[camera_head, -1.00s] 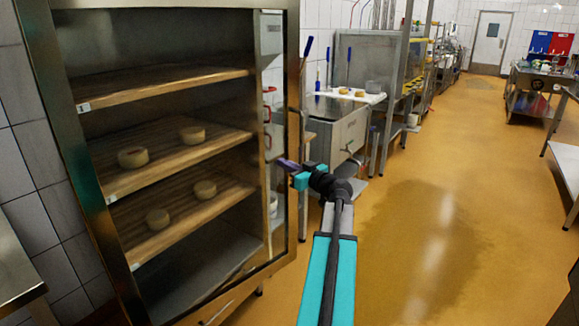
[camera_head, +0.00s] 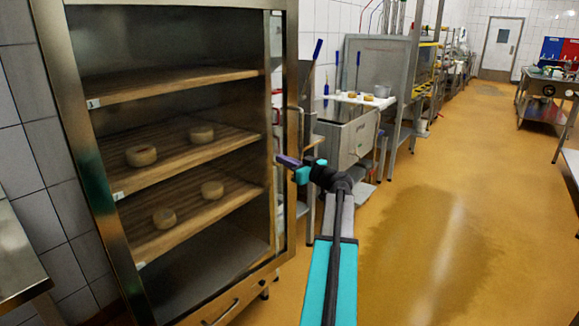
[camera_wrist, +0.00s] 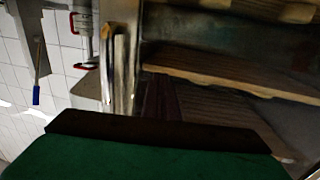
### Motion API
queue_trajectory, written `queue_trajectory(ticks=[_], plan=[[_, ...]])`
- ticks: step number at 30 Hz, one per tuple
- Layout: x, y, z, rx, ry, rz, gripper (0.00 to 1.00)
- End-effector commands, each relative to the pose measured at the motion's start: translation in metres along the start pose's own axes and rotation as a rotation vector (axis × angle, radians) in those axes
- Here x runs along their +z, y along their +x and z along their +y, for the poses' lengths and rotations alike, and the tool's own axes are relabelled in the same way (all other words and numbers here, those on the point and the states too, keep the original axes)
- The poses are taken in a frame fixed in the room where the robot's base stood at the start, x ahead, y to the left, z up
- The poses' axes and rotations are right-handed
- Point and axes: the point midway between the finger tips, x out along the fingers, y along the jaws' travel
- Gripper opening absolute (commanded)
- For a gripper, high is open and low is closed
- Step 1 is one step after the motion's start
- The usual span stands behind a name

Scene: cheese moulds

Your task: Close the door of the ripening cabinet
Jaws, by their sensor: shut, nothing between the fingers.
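The ripening cabinet (camera_head: 52,90) stands at the left with wooden shelves inside. Its metal-framed glass door (camera_head: 291,60) appears slightly open, its free edge at the right. A strip of the room shows through the glass beyond the shelves. My gripper (camera_head: 281,160), with purple fingers, is shut and empty in front of the door's right post. In the wrist view its fingers (camera_wrist: 160,98) point at the door; I cannot tell whether they touch.
Several round cheeses (camera_head: 142,155) sit on the shelves. A drawer handle (camera_head: 222,312) shows below the door. A steel sink unit (camera_head: 350,135) stands behind to the right, and a steel table (camera_head: 15,255) at the left edge. The yellow floor (camera_head: 430,235) at the right is clear.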

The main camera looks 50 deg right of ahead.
Motion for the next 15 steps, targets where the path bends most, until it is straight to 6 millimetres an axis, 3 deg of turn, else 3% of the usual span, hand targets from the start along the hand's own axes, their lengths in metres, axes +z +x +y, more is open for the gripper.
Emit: queue_trajectory(ticks=[15], plan=[[0.001, 0.053, 0.002, -0.086, 0.000, 0.000, 0.00]])
